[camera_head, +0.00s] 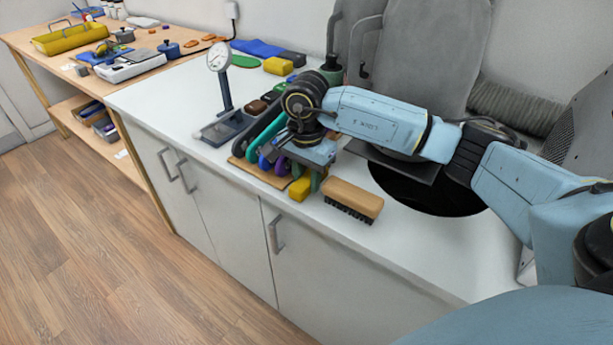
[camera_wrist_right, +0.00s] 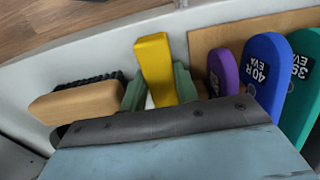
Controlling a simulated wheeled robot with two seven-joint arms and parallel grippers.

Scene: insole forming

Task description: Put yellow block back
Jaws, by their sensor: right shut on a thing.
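A yellow block (camera_head: 299,188) is held by my right gripper (camera_head: 306,176) at the front of the white counter, beside a brush. In the right wrist view the yellow block (camera_wrist_right: 154,60) stands out between the two green fingers of my right gripper (camera_wrist_right: 160,88), which is shut on it. Whether the block touches the counter is unclear. Another yellow block (camera_head: 277,66) lies at the back of the counter. My left gripper is not in view.
A wooden brush (camera_head: 353,198) lies right of the gripper. Coloured insoles on a board (camera_head: 260,176) stand to its left; a blue one (camera_wrist_right: 262,70) shows close by. A dial gauge (camera_head: 219,58) stands further left. Open counter (camera_head: 395,240) lies in front right.

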